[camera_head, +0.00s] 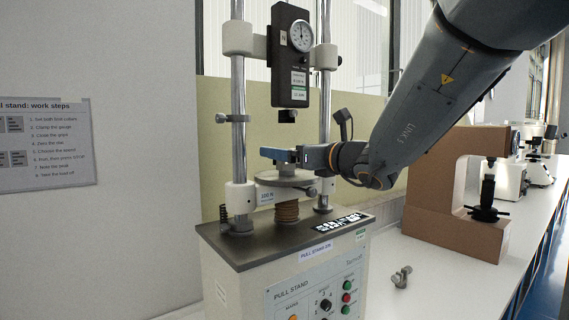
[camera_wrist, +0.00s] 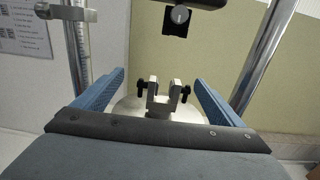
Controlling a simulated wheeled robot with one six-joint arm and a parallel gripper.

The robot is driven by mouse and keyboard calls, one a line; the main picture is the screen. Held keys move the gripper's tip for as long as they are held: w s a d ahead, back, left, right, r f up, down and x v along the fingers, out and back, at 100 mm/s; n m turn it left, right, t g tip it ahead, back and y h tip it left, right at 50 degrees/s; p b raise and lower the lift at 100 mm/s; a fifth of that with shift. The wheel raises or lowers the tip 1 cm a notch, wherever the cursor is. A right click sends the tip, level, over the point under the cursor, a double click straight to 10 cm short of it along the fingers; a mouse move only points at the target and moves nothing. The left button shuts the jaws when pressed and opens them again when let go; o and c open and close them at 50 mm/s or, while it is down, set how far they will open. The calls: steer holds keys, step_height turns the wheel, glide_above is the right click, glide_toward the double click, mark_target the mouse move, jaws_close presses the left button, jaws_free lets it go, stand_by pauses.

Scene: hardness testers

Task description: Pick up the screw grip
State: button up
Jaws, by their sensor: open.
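The screw grip (camera_wrist: 152,96) shows in the wrist view as two upright grey metal jaws with a black thumb screw on each outer side. It stands on the round pale plate (camera_wrist: 126,106) of the pull stand. My gripper (camera_wrist: 159,82) is open, with one blue finger on each side of the screw grip and a visible gap on both sides. In the head view my gripper (camera_head: 284,155) is low over the round plate (camera_head: 287,179), and its fingers hide the screw grip.
The pull stand (camera_head: 290,258) has two chrome columns and a black dial gauge (camera_head: 290,60) hanging above the plate. A small grey metal piece (camera_head: 401,277) lies on the white bench to the right. A brown C-shaped tester (camera_head: 440,195) stands behind it.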

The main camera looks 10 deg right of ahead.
steer(key=shift+w+p, duration=0.35)
steer(key=shift+w, duration=0.75)
steer(key=shift+p+x, duration=1)
steer(key=shift+x, duration=1.3)
steer(key=shift+f, duration=0.15)
steer(key=c, duration=1.3)
